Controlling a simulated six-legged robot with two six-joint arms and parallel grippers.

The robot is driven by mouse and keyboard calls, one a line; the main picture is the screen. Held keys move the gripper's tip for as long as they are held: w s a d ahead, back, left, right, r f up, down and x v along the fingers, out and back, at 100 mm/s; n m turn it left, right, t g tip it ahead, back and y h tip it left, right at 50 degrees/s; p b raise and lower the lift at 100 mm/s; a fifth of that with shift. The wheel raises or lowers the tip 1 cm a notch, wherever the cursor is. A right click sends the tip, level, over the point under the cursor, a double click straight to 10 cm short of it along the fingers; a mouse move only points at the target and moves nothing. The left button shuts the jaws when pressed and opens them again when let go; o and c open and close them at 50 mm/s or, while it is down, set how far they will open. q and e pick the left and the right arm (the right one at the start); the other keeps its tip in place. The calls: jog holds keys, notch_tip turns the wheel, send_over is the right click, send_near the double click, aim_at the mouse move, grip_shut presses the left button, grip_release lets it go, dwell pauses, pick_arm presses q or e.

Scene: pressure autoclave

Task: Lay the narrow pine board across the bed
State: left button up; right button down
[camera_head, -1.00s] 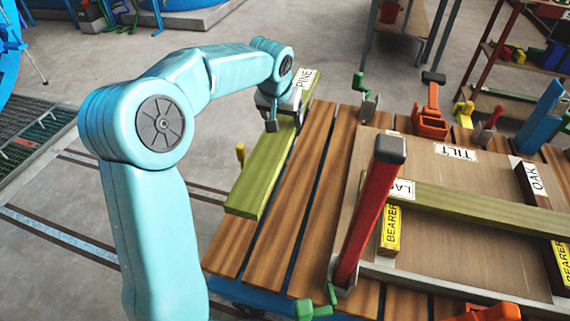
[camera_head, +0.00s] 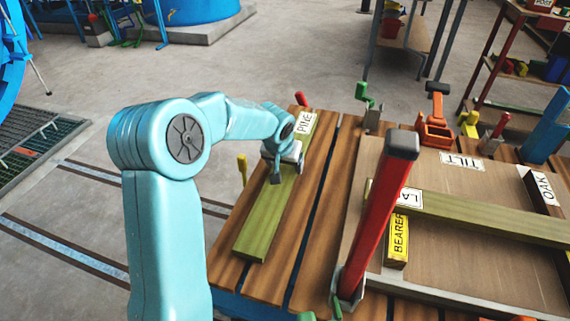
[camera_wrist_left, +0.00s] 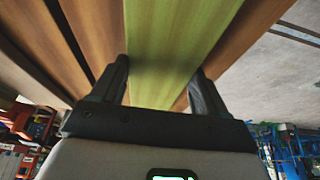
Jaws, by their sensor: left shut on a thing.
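The pine board (camera_head: 262,222), greenish-yellow with a white PINE label at its far end, is over the left slats of the wooden table. I cannot tell whether it touches them. My left gripper (camera_head: 281,168) is shut on the board near its middle; its fingers straddle the board in the left wrist view (camera_wrist_left: 160,88). A broad brown panel marked TILT (camera_head: 400,290), likely the bed, lies on the table to the right. A greenish board labelled LA… (camera_head: 480,213) lies across it, by a yellow BEARER block (camera_head: 397,243). My right gripper is not in view.
A red upright post (camera_head: 378,215) stands between the pine board and the panel. A dark OAK-labelled board (camera_head: 541,190) lies at the panel's right. Green (camera_head: 368,100) and orange (camera_head: 435,130) clamps line the far edge. A yellow peg (camera_head: 242,168) stands at the left edge.

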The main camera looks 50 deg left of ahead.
pick_arm(q)
jog(key=o, duration=1.5)
jog(key=shift+c, duration=0.2)
jog(key=shift+r, duration=0.1)
jog(key=p+v, duration=0.2)
jog(key=v, duration=1)
